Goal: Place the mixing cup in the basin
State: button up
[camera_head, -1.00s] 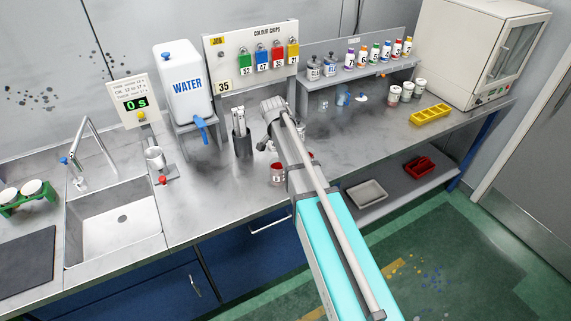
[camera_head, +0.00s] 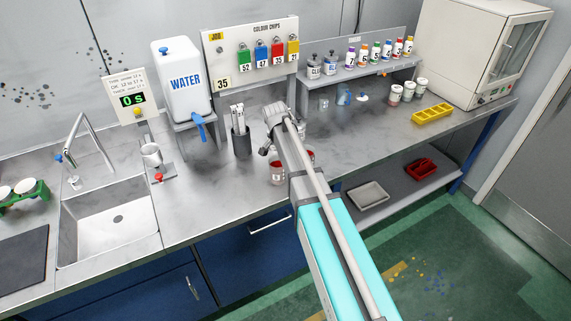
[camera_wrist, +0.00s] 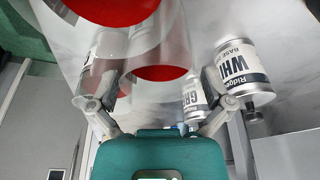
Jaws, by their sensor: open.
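A clear cup with red contents (camera_head: 277,173) stands on the steel counter, just left of my forearm. I take it as the mixing cup. In the wrist view, a clear cup with red (camera_wrist: 160,62) shows between the finger lines of my gripper (camera_wrist: 153,112), and another red-topped clear shape (camera_wrist: 100,60) overlaps it at upper left. My gripper is open; I cannot tell whether a finger touches a cup. In the head view it is largely hidden by the wrist. The basin (camera_head: 88,238), a steel sink, is at left and looks empty.
A tool holder (camera_head: 241,143) stands behind the cup. A white-base can (camera_wrist: 243,72) and a grey can (camera_wrist: 193,98) show in the wrist view. Counter between sink and cup is mostly clear.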

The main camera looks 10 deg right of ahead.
jog(key=shift+b+x, duration=0.45)
jog(key=shift+x, duration=0.3)
jog(key=c, duration=0.9)
jog(key=shift+r, duration=0.1)
notch_tip(320, 180, up, 18)
jog(key=p, duration=1.8)
